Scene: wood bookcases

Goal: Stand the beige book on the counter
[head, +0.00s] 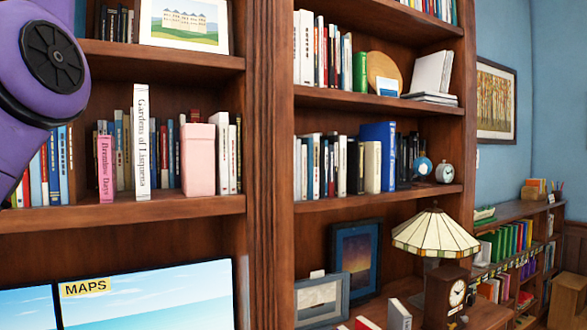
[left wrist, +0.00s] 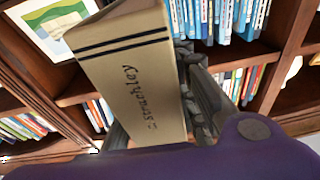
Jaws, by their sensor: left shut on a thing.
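The beige book (left wrist: 130,75) is in the left wrist view, with two dark bands and dark lettering on its spine. It is tilted there. My left gripper (left wrist: 165,110) is shut on the book, with grey finger parts showing on both sides; the book hides much of the near finger. In the head view only my purple left arm shows at the upper left; the gripper and the beige book are out of that frame. The counter (head: 488,314) shows at the lower right of the head view. My right gripper is in neither view.
A stained-glass lamp (head: 435,234), a wooden clock (head: 446,296), picture frames (head: 321,301) and a few books (head: 399,314) crowd the counter. A screen (head: 150,297) stands at lower left. Bookcase shelves (head: 375,197) full of books rise behind. A low shelf (head: 515,212) lies far right.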

